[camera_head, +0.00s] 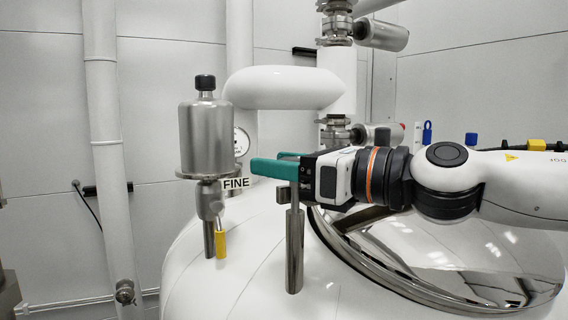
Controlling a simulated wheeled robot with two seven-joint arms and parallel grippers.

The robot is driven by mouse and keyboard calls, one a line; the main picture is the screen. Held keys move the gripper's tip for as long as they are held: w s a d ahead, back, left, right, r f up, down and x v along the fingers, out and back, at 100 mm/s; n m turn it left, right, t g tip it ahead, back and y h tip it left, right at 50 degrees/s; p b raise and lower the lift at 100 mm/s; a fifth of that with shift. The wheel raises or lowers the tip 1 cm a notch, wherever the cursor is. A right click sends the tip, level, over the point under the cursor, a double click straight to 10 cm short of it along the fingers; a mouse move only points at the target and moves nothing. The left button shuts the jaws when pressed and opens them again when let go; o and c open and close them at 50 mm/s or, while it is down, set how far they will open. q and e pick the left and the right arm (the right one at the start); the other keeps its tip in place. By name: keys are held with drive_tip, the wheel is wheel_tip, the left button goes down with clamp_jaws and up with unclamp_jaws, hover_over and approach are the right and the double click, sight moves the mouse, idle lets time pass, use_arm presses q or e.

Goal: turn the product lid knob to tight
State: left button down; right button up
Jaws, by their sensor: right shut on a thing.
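My right gripper (272,163) comes in from the right, level, with teal fingers pointing left. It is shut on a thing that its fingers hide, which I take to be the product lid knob. A thin rod rises to the fingers from a steel post (295,252) on the white tank. The domed, mirror-like steel lid (480,258) lies on the tank below my right arm. Its left rim is partly behind the gripper body. The knob's turn position cannot be seen. My left gripper is not in view.
A white pipe elbow (283,88) and a valve stack (337,30) stand behind. The white tank top (245,262) is clear in front.

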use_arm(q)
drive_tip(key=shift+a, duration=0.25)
use_arm(e)
drive_tip(key=shift+t, duration=0.3)
